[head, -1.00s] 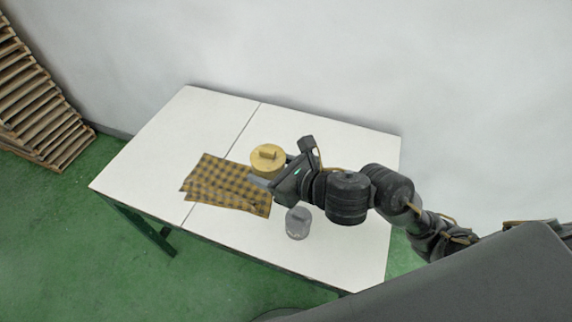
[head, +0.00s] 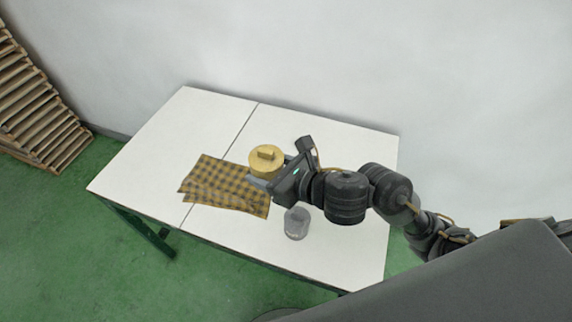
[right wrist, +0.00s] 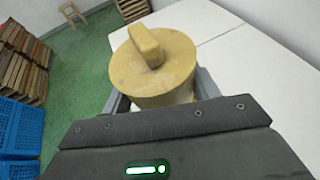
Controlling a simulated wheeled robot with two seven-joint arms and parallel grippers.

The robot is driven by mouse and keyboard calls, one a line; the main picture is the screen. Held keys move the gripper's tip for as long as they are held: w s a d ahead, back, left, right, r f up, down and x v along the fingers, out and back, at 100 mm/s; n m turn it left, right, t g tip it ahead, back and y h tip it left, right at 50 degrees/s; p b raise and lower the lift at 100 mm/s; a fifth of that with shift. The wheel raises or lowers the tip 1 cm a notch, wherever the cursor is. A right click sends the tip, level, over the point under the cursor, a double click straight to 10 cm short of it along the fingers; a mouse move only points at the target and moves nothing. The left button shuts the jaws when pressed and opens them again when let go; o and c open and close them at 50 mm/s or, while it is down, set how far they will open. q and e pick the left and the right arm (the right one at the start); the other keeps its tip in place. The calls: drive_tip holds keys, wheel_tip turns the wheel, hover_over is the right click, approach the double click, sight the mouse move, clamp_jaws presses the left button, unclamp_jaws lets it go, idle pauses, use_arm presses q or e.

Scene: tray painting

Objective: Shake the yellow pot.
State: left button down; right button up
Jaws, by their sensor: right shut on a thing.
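The yellow pot (head: 265,158) has a round lid with a block-shaped knob. In the head view it is near the middle of the white table, at the far right corner of the checked cloth. My right gripper (head: 268,176) is shut on the pot, with a finger on each side of its body. In the right wrist view the pot (right wrist: 156,66) sits upright between the two grey fingers (right wrist: 162,98). The pot's underside is hidden, so I cannot tell whether it touches the table. My left gripper is not in view.
A yellow and dark checked cloth (head: 222,185) lies left of the pot on the white table (head: 150,130). A grey lidded pot (head: 296,224) stands near the front. Wooden slatted stacks (head: 35,115) and blue crates (right wrist: 20,126) are off the table. The table's left part is clear.

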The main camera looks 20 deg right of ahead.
drive_tip(key=d+p, duration=0.1)
drive_tip(key=d, duration=0.6)
drive_tip(key=a+b, duration=0.1)
drive_tip(key=a, duration=0.6)
drive_tip(key=d, duration=0.3)
drive_tip(key=shift+d+p, duration=0.35)
drive_tip(key=shift+p, duration=0.05)
